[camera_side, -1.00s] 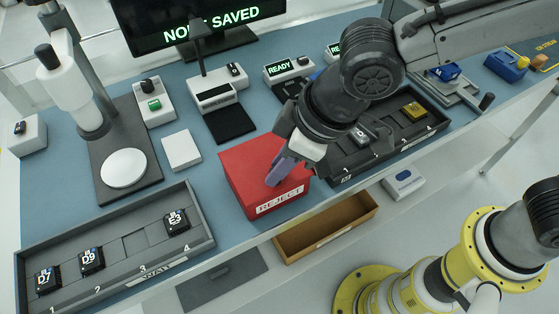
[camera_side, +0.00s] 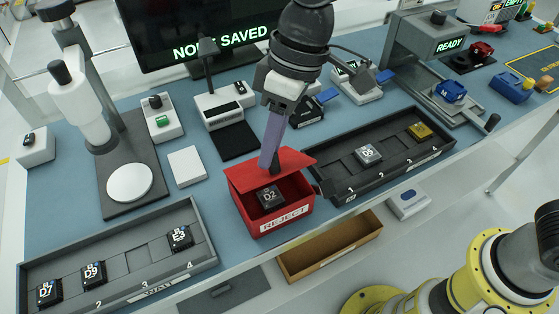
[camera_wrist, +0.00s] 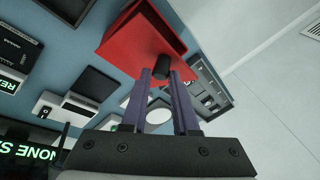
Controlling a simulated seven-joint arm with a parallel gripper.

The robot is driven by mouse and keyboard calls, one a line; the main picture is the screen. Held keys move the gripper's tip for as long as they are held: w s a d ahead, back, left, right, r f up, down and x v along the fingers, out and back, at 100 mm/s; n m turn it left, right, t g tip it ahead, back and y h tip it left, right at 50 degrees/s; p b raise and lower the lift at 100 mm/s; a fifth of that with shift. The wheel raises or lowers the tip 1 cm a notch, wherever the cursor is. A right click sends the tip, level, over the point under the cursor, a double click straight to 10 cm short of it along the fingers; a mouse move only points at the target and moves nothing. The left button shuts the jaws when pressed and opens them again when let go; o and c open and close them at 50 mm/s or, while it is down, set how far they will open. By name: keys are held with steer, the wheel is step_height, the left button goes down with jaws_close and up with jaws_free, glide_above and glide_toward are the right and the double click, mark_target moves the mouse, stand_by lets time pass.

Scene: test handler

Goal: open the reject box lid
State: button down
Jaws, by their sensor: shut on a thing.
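The red reject box (camera_side: 270,224) stands on the blue bench, with its REJECT label facing front. Its red lid (camera_side: 292,164) is raised and tilted up at the back, so the inside shows. A dark block marked D2 (camera_side: 269,196) lies inside. My gripper (camera_side: 269,162) is at the lid from above, its purple fingers tilted. In the wrist view, my gripper (camera_wrist: 163,74) is shut on the dark lid knob (camera_wrist: 162,67), with the red lid (camera_wrist: 140,45) beyond it. The fingers partly hide the lid in the side view.
The WAIT tray (camera_side: 120,262) with several blocks stands at the front left. Another dark tray (camera_side: 385,160) is close to the box's right side. An empty brown bin (camera_side: 330,246) is below the bench edge. A black pad (camera_side: 238,141) lies behind the box.

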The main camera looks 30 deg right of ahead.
steer(key=w+g, duration=0.2)
steer(key=w, duration=0.1)
steer(key=shift+w+d+r, duration=0.15)
steer(key=shift+w+r, duration=0.05)
steer(key=shift+r, duration=0.2)
steer(key=w+f+m+g, duration=0.1)
steer(key=w+g, duration=0.2)
steer(key=w, duration=0.4)
steer(key=shift+w, duration=0.25)
steer(key=shift+w+d, duration=0.1)
stand_by(0.4)
steer(key=c, duration=0.7)
jaws_free()
steer(key=shift+r, duration=0.15)
steer(key=shift+r, duration=0.15)
